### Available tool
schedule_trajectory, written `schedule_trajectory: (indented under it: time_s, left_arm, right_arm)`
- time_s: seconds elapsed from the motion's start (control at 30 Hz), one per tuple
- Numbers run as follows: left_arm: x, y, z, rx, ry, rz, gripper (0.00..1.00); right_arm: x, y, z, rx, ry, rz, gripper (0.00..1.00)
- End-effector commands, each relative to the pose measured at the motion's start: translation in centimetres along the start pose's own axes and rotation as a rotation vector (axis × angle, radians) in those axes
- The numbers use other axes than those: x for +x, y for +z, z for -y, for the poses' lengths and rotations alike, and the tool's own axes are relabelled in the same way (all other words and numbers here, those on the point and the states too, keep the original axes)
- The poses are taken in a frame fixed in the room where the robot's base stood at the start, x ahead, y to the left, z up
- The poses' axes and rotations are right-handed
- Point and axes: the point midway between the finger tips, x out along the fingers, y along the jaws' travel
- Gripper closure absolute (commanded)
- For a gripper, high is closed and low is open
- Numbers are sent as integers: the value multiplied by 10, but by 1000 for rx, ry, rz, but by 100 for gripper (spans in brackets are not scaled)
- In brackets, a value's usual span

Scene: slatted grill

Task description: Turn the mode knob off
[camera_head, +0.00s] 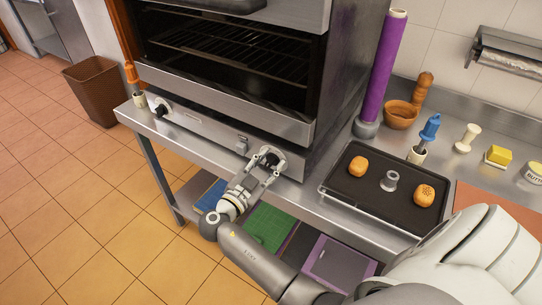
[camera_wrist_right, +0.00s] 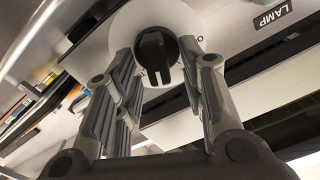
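A black knob (camera_head: 271,158) on a round pale plate sits at the right end of the grill's front panel. In the right wrist view the knob (camera_wrist_right: 157,55) shows a raised, grooved grip, and small markings on the plate around it. My right gripper (camera_head: 263,164) is at this knob. In the wrist view its fingers (camera_wrist_right: 158,62) are spread, one on each side of the knob, with gaps visible. Contact is not visible. A second black knob (camera_head: 161,109) is at the panel's left end. Which one is the mode knob cannot be read. My left gripper is not in view.
The grill (camera_head: 225,60) stands on a steel counter. A LAMP label (camera_wrist_right: 272,14) is near the knob. Boards lie on the shelf below.

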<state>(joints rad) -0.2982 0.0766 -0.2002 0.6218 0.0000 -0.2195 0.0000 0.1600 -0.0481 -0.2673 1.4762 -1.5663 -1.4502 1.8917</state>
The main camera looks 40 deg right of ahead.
Motion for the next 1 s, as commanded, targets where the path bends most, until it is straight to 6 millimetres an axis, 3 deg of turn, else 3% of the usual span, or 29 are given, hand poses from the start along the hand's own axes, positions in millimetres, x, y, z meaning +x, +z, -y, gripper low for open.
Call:
schedule_trajectory:
  time_s: [0.23,0.53,1.0]
  left_arm:
    - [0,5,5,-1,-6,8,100]
    - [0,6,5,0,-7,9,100]
    - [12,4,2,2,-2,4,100]
  right_arm:
    - [0,0,0,-1,0,0,62]
    - [0,0,0,-1,0,0,100]
    - [0,2,0,-87,1,0,100]
